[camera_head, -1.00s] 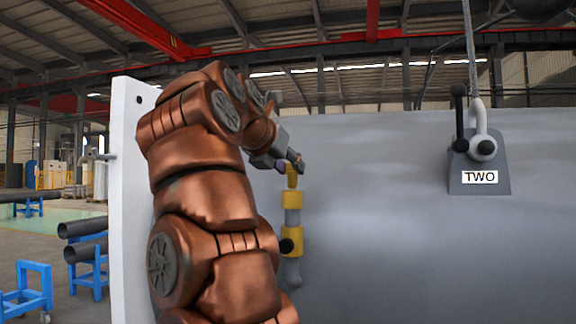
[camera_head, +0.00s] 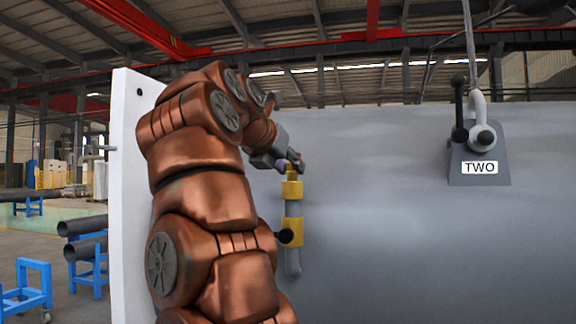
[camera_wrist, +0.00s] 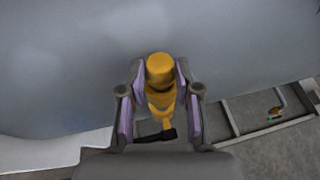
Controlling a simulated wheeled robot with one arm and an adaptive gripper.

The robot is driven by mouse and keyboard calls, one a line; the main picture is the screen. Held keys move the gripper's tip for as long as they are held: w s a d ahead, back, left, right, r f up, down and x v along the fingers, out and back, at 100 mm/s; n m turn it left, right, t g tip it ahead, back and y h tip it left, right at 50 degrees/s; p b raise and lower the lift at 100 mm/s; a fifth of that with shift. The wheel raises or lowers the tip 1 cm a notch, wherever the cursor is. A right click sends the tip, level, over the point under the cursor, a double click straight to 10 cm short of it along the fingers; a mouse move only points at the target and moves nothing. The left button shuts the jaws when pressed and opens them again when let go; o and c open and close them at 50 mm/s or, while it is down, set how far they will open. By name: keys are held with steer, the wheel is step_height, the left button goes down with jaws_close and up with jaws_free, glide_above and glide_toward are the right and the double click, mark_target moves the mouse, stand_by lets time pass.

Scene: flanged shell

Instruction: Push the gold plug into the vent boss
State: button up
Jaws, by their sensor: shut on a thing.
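The gold plug (camera_head: 291,173) is held at my gripper (camera_head: 291,163) in the head view, upright, directly above a vertical grey fitting with yellow collars. The upper yellow collar (camera_head: 292,189), seemingly the vent boss, is right below the plug. Little or no gap shows, and how deep the plug sits is hidden. In the wrist view, a gold round end (camera_wrist: 160,68) shows between the purple-padded fingers of my gripper (camera_wrist: 155,82). More yellow shows below it, with a black handle (camera_wrist: 155,136) at the bottom.
The large grey shell (camera_head: 380,230) fills the space behind the fitting. A white flange plate (camera_head: 130,200) stands close at the left of my arm. A black knob (camera_head: 286,236) sticks out by the lower collar. A lifting bracket marked TWO (camera_head: 480,167) is at the right.

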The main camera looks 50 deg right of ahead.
mark_target(288, 172)
steer(key=shift+f+b, duration=0.65)
steer(key=shift+f, duration=0.1)
steer(key=o, duration=1.1)
steer(key=shift+r, duration=0.1)
steer(key=shift+o, duration=0.2)
steer(key=shift+a, duration=0.1)
steer(key=shift+s+a+r, duration=0.1)
steer(key=shift+a+r, duration=0.15)
steer(key=shift+a, duration=0.4)
steer(key=shift+s+a+r, duration=0.25)
steer(key=shift+s+a, duration=0.05)
steer(key=shift+a, duration=0.35)
steer(key=shift+w+a, duration=0.1)
steer(key=shift+a, duration=0.05)
steer(key=s+a, duration=0.3)
steer(key=a, duration=0.8)
steer(key=shift+s, duration=0.15)
steer(key=shift+a, duration=0.1)
